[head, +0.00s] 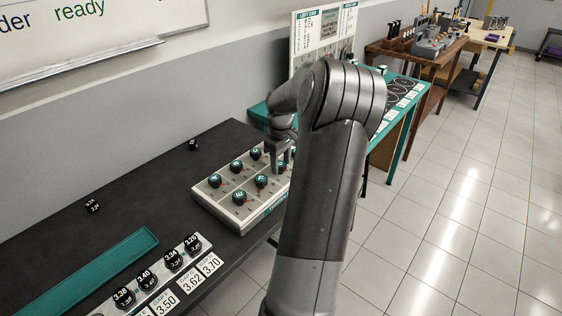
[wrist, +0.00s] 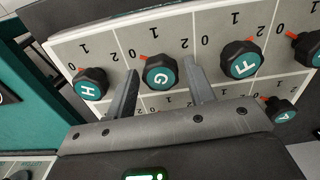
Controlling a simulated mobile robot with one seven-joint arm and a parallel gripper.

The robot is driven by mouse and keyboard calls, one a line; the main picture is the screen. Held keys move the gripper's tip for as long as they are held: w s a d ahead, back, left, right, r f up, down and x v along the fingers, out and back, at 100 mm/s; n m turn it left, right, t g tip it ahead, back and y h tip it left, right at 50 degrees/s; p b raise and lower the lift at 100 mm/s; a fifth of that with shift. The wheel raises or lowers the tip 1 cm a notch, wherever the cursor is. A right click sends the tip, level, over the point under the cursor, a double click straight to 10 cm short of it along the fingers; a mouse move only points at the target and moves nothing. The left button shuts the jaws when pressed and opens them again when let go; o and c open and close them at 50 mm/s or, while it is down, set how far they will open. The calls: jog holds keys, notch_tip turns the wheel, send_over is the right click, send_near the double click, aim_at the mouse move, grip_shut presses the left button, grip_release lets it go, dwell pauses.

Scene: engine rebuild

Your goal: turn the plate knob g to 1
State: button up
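Knob G (wrist: 159,72) is a black lobed knob with a teal cap and a red pointer mark at its upper left in the wrist view. In the head view my gripper (head: 280,165) is down over the far right part of the knob plate (head: 212,196), and my arm hides that part.
Knob H (wrist: 90,84) is left of the fingers and knob F (wrist: 241,60) right of them, both close.

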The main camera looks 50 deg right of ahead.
jog(key=c, duration=0.7)
jog(key=shift+m, duration=0.4)
jog(key=m, duration=0.4)
jog(key=shift+w+a+m, duration=0.1)
jog(key=shift+m, duration=0.2)
jog(key=m, duration=0.6)
jog(key=shift+m, duration=0.3)
jog(key=o, duration=1)
jog(key=shift+c, duration=0.2)
